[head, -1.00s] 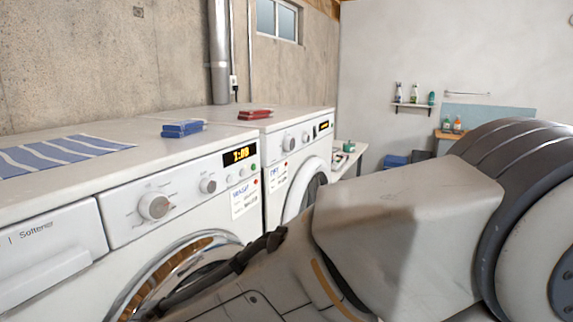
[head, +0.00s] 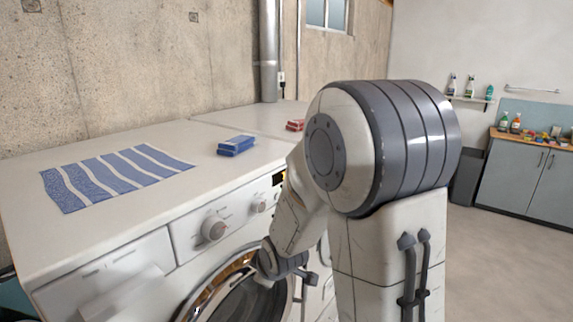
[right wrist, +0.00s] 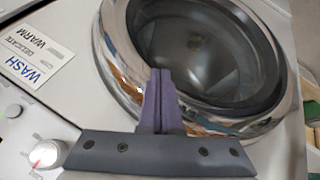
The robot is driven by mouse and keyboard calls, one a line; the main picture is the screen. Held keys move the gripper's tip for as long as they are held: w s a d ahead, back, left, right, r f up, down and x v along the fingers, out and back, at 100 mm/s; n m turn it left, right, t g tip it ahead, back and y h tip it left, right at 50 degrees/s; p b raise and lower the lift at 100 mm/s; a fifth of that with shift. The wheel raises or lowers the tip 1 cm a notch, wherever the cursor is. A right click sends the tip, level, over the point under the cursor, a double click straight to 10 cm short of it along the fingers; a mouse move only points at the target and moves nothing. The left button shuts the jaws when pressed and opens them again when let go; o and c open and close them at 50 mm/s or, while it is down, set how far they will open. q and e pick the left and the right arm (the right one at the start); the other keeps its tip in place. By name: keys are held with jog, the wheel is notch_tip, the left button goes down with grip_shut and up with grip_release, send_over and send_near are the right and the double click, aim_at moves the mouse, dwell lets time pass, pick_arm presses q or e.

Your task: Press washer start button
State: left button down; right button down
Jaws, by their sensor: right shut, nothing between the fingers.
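The washer (head: 110,255) is the white front-loader on the left in the head view, with a control knob (head: 214,228) and a round chrome-rimmed door. My arm covers most of its display and the buttons beside it, so I cannot make out the start button there. In the right wrist view, my right gripper (right wrist: 163,75) is shut and empty, its purple fingertips in front of the chrome door rim (right wrist: 118,60). My left gripper is out of view.
A striped blue cloth (head: 115,178) and a blue box (head: 236,146) lie on the washer top. A red box (head: 295,125) lies on the machine beyond. A grey cabinet (head: 525,178) stands far right, with open floor before it.

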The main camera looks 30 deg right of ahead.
jog(key=w+d+r+n+t+h, duration=0.1)
jog(key=w+d+r+n+t, duration=0.2)
jog(key=d, duration=0.4)
jog(key=w+d+r+n+t+h, duration=0.1)
jog(key=w+d+n+t+h, duration=0.1)
jog(key=w+d+n, duration=0.3)
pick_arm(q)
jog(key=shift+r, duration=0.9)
pick_arm(e)
jog(key=s+d+r+n+t+h, duration=0.1)
jog(key=d+r+n+t+h, duration=0.1)
jog(key=d, duration=0.5)
jog(key=s+d+r+n+t+h, duration=0.1)
jog(key=s+d+r+n+t, duration=0.1)
jog(key=d+n, duration=0.4)
notch_tip(320, 180, up, 3)
jog(key=shift+d+f+t+h, duration=0.15)
jog(key=shift+d+t+h, duration=0.3)
jog(key=shift+t, duration=0.35)
jog(key=shift+w, duration=0.1)
